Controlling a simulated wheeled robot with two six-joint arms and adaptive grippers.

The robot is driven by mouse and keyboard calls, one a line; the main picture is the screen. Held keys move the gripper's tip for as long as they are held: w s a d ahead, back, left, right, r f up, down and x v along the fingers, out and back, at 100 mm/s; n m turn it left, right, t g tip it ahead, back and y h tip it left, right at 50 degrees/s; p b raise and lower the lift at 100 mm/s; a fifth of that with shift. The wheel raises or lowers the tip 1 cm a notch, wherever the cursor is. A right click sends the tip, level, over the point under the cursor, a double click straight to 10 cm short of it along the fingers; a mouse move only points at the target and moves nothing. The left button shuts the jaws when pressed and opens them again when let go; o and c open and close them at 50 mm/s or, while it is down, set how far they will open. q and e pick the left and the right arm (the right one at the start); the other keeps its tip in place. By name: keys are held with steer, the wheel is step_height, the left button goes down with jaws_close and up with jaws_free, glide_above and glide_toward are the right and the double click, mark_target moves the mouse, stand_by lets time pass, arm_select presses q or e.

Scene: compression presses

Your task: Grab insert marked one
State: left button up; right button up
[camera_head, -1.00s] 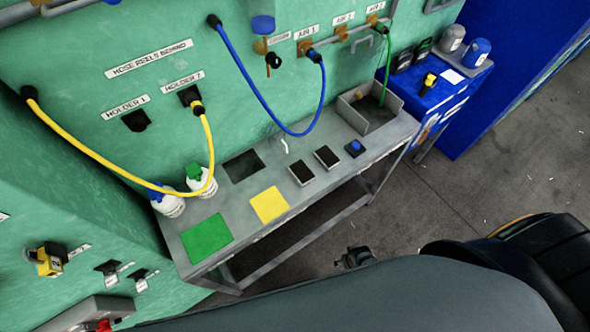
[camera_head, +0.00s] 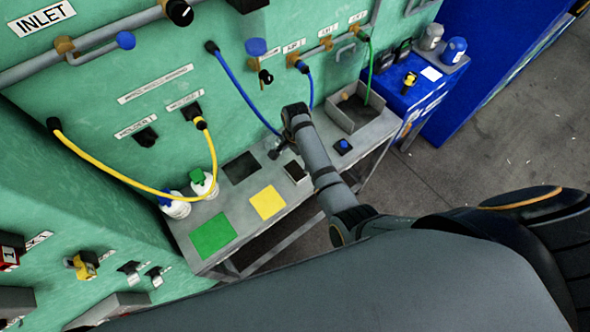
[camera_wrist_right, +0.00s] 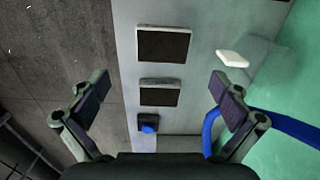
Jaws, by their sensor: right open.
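Two black-topped blocks with pale rims lie on the grey bench (camera_head: 230,205). The first (camera_head: 296,171) shows beside my right arm in the head view and is the upper block in the right wrist view (camera_wrist_right: 163,45). The second (camera_wrist_right: 160,92) shows lower in the wrist view; my arm hides it in the head view. No number is legible on either, so I cannot tell which is the insert marked one. My right gripper (camera_head: 275,151) is open above the bench; its fingers (camera_wrist_right: 160,88) stand either side of the blocks in the wrist view. My left gripper is not in view.
A blue button on a dark box (camera_head: 343,146) and an open grey bin (camera_head: 355,112) are to the right. A green mat (camera_head: 212,236), a yellow mat (camera_head: 267,202) and white bottles (camera_head: 204,183) are to the left. A small white piece (camera_wrist_right: 232,58) lies near the wall.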

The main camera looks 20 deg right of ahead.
mark_target(295, 171)
step_height(295, 171, down, 2)
steer(key=shift+w+a, duration=0.1)
steer(key=shift+a, duration=0.05)
step_height(295, 171, down, 2)
steer(key=shift+f+b, duration=0.1)
steer(key=shift+b, duration=0.95)
steer(key=shift+w+f, duration=0.15)
steer(key=shift+f, duration=0.1)
steer(key=f+b, duration=0.2)
steer(key=b, duration=0.1)
steer(key=f+b, duration=0.3)
steer(key=b, duration=0.1)
steer(key=shift+w+d+f, duration=0.15)
steer(key=shift+d+f, duration=0.05)
steer(key=shift+f, duration=0.05)
steer(key=shift+r, duration=0.25)
steer(key=shift+c, duration=0.4)
steer(key=c, duration=1.3)
